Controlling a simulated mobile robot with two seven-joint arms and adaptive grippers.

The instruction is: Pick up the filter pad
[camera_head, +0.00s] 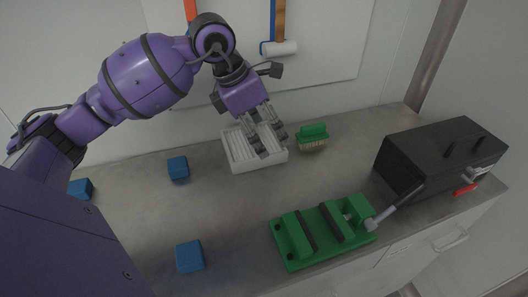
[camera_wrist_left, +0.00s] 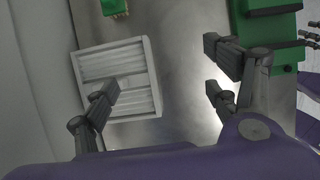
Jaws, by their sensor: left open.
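The filter pad (camera_head: 238,146), a white square frame with pleated ribs, lies flat on the metal worktop near the back wall. It also shows in the left wrist view (camera_wrist_left: 112,62), left of the middle. My left gripper (camera_head: 269,144) is open above the pad's right part in the head view and hides some of it. In the left wrist view one finger of the left gripper (camera_wrist_left: 160,80) overlaps the pad and the others are over bare worktop. Nothing is between the fingers. Dark finger-like parts at that view's right edge may be my right gripper (camera_wrist_left: 310,42).
A green brush (camera_head: 313,138) stands right of the pad. A green vise-like fixture (camera_head: 320,232) sits at the front, and a black box (camera_head: 440,158) at the right. Blue blocks (camera_head: 178,168) are spread on the left. The worktop's middle (camera_head: 230,205) is clear.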

